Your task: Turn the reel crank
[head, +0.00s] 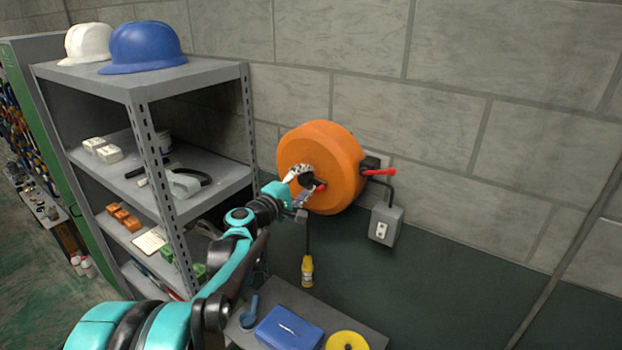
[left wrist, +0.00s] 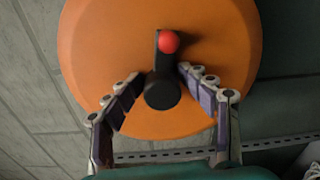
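The orange reel (head: 338,150) is mounted on the block wall; its round face fills much of the left wrist view (left wrist: 100,60). Its black crank (left wrist: 163,92) has a hub at the middle and a short arm ending in a red knob (left wrist: 168,42). The knob also shows in the head view (head: 320,187), beside my gripper. My left gripper (left wrist: 159,74) is in front of the reel face. Its fingers are apart, one on each side of the crank arm, with the knob beyond the tips. I see no clear contact. My right gripper is in neither view.
A red lever (head: 380,171) and a grey outlet box (head: 386,225) are right of the reel. A yellow plug (head: 307,270) hangs below it, above a table with a blue case (head: 290,329) and yellow roll (head: 346,341). A grey shelf (head: 215,190) stands left. The wall at right is clear.

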